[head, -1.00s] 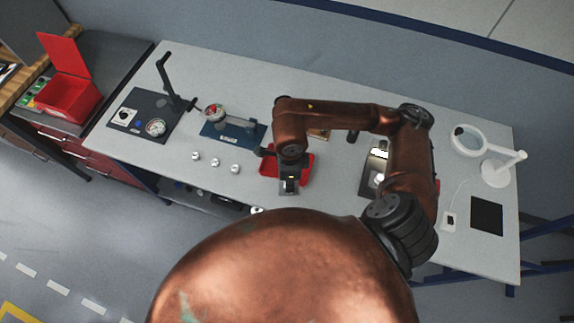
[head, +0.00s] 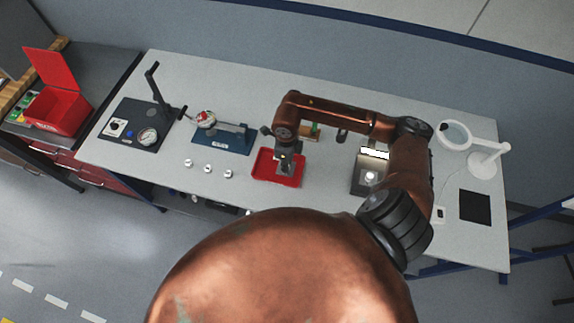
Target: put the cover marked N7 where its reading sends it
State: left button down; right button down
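Three small pale round parts stand in a row on the table: a left one (head: 189,163), a middle one (head: 208,168) and a right one (head: 228,174). They look like covers, but no N7 mark can be read. Another pale round part (head: 371,177) sits on a dark fixture (head: 358,187) with a bright panel, beside my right arm. My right gripper (head: 287,170) points down over the red tray (head: 262,178) and hides part of it. Whether its fingers hold anything is too small to tell. My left gripper is out of view.
A blue-based stand with a dial (head: 206,119) and a dark board with a gauge (head: 148,137) and an upright post stand at left. A red box (head: 60,110) with raised lid is further left. A white magnifier lamp (head: 484,163) and black pad (head: 475,207) are at right.

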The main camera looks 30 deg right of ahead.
jog(key=shift+w+d+f, duration=0.4)
jog(key=shift+w+f, duration=0.15)
jog(key=shift+f, duration=0.25)
notch_tip(320, 180, down, 3)
jog(key=shift+w+d+f+p, duration=0.1)
jog(key=shift+f+p, duration=0.05)
jog(key=shift+p, duration=0.4)
jog(key=shift+f, duration=0.15)
jog(key=c, duration=1.8)
grip_release()
notch_tip(320, 180, up, 12)
jog(key=shift+r+b, duration=0.15)
jog(key=shift+b, duration=0.75)
